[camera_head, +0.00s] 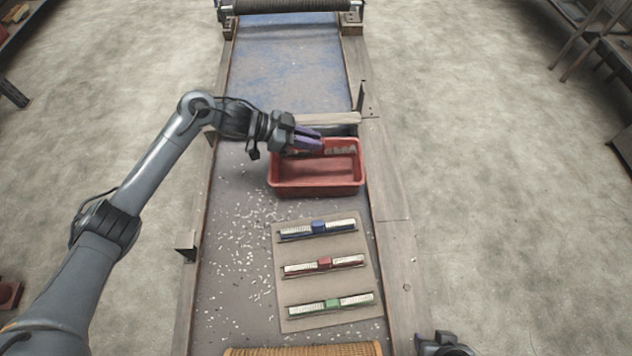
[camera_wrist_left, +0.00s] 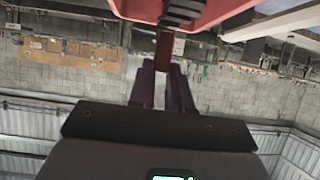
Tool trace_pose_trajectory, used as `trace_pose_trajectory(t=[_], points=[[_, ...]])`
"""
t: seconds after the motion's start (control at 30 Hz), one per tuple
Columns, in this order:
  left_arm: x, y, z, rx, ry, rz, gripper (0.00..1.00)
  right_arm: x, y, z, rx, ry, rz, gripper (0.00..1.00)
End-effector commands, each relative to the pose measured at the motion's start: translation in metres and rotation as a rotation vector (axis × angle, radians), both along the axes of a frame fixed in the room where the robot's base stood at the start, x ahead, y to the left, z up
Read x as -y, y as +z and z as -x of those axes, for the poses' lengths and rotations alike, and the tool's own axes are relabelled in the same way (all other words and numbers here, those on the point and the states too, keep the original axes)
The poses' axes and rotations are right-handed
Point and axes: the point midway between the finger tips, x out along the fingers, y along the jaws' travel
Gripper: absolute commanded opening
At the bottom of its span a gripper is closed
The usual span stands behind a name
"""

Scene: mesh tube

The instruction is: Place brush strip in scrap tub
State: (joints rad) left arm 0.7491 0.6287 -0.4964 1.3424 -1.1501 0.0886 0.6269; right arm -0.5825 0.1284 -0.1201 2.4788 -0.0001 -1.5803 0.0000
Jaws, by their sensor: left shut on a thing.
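My left gripper (camera_head: 308,143), with purple fingers, is over the back of the red scrap tub (camera_head: 318,188). It is shut on a brush strip (camera_head: 343,151), whose pale bristles show just right of the fingers, against the tub's back wall. In the left wrist view, the fingers (camera_wrist_left: 163,90) close on the strip's dark red block (camera_wrist_left: 163,50), with part of the red tub (camera_wrist_left: 225,12) beyond. I cannot tell whether the strip touches the tub.
A tan board (camera_head: 318,247) in front of the tub holds a blue-block strip (camera_head: 318,228), a red-block strip (camera_head: 324,265) and a green-block strip (camera_head: 332,305). Pale scraps (camera_head: 243,238) litter the bed to the left. Wooden rails (camera_head: 388,200) edge the bed. The blue surface (camera_head: 290,65) behind is clear.

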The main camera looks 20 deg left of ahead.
Motion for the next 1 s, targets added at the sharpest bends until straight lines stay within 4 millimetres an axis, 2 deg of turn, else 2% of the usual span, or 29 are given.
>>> trace_pose_trajectory(t=[0.03,0.17,0.43,0.73,1.0], points=[[-0.003,-0.003,0.000,0.001,-0.010,-0.001,0.00,0.000,-0.006,0.000,0.001,-0.001,-0.001,0.43],[-0.005,-0.011,0.001,-0.002,-0.025,0.001,0.00,-0.001,-0.009,0.000,0.001,-0.002,-0.004,0.43],[-0.005,-0.051,0.002,-0.002,-0.029,0.001,0.00,-0.003,-0.008,-0.001,0.003,-0.007,-0.011,0.43],[-0.005,-0.071,0.002,-0.001,-0.028,-0.001,0.00,-0.003,-0.008,-0.001,0.004,-0.008,-0.012,0.43],[-0.005,-0.099,0.002,0.000,-0.029,0.000,0.00,-0.002,-0.010,-0.001,0.005,-0.007,-0.009,0.43]])
